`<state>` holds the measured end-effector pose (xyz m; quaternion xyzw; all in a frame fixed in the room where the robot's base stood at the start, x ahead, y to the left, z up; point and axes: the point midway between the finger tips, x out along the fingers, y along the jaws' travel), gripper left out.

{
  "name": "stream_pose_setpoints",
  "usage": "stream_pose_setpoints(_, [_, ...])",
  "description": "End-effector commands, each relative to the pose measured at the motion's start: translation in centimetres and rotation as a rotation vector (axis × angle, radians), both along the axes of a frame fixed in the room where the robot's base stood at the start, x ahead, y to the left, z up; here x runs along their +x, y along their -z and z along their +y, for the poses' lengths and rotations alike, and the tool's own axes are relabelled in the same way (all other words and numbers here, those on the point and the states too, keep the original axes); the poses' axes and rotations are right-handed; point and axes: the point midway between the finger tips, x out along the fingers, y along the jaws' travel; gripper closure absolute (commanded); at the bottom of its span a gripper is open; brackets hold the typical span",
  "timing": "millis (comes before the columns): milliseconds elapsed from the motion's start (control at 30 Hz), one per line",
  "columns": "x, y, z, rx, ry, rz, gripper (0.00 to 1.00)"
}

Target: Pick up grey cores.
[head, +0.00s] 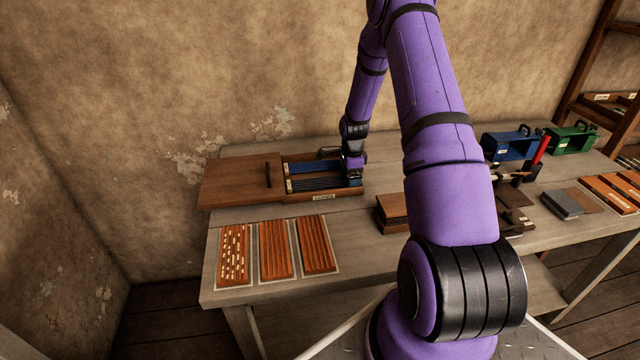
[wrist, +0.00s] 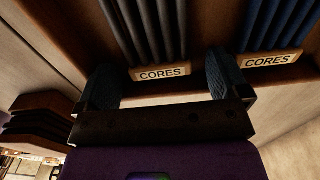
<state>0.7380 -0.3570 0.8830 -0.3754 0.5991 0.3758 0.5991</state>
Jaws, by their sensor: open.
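The grey cores (head: 318,184) are long thin dark rods lying side by side in the front compartment of an open wooden box (head: 310,196). In the wrist view the grey cores (wrist: 148,28) run up from a "CORES" label (wrist: 163,73). My gripper (wrist: 162,84) is open and empty, its two fingers on either side of that label, near the ends of the grey cores. In the head view my gripper (head: 353,177) is at the right end of the box; its fingertips are hard to make out. Whether it touches the box I cannot tell.
Blue cores (head: 312,168) lie in the back compartment. The box's wooden lid (head: 240,181) extends to the left. Three orange slatted panels (head: 275,250) lie in front on the workbench (head: 345,268). Brown blocks (head: 392,213) stand to the right.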

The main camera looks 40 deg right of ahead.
Motion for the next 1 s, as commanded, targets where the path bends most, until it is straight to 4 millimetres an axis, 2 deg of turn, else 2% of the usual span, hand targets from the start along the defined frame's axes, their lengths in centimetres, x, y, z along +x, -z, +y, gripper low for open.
stream_pose_setpoints(133, [0.0, 0.0, 0.0, 0.0, 0.0, -0.001, 0.06])
stream_pose_setpoints(167, [0.0, 0.0, 0.0, 0.0, 0.0, -0.001, 0.11])
stream_pose_setpoints(400, [0.0, -0.1, 0.0, 0.0, -0.001, -0.001, 0.65])
stream_pose_setpoints(767, [0.0, -0.4, 0.0, 0.0, -0.001, -0.001, 0.65])
stream_pose_setpoints(1000, [0.1, -2.8, 0.0, -0.003, -0.001, -0.002, 0.65])
